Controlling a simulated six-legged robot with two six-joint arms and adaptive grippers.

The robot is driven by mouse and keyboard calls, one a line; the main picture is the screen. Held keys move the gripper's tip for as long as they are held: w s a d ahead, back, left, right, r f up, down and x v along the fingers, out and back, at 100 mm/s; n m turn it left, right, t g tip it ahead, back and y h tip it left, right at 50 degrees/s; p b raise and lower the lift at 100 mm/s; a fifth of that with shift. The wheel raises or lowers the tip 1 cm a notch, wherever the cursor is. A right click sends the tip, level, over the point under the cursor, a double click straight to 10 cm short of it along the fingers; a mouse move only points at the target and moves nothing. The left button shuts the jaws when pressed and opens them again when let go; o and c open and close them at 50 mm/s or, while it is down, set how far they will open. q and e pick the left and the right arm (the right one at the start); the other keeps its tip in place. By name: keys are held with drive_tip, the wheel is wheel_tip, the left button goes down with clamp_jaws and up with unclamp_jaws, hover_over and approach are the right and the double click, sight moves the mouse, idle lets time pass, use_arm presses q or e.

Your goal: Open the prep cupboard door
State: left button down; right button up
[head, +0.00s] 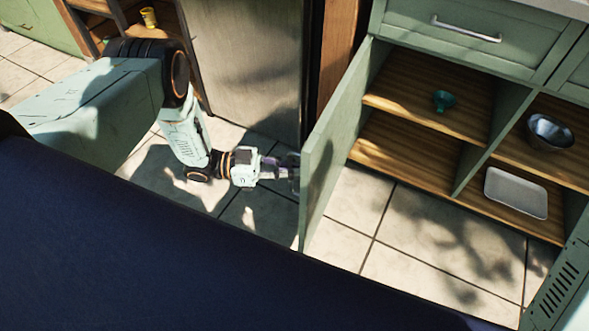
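The prep cupboard door (322,150) is a green panel. It stands swung well out from the cupboard (510,130), and the shelves inside are in plain view. My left gripper (288,173) is at the outer face of the door, near its free edge. Its fingertips are dark and small against the door, and any handle there is hidden from me. I cannot tell whether the fingers are open or shut, or whether they touch the door. My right gripper is out of view.
Inside the cupboard are a small teal item (444,100), a dark bowl (549,133) and a white tray (516,193). A closed drawer (460,30) is above. A steel appliance (250,60) stands behind my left arm. Tiled floor before the cupboard is clear.

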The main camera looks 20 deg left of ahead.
use_arm(q)
drive_tip(key=shift+s+f, duration=0.2)
drive_tip(key=shift+s, duration=0.1)
drive_tip(key=c, duration=1.5)
unclamp_jaws()
drive_tip(key=shift+a+r, duration=0.1)
drive_tip(key=shift+o, duration=0.4)
drive_tip(key=shift+w, duration=0.2)
drive_tip(key=v, duration=1.2)
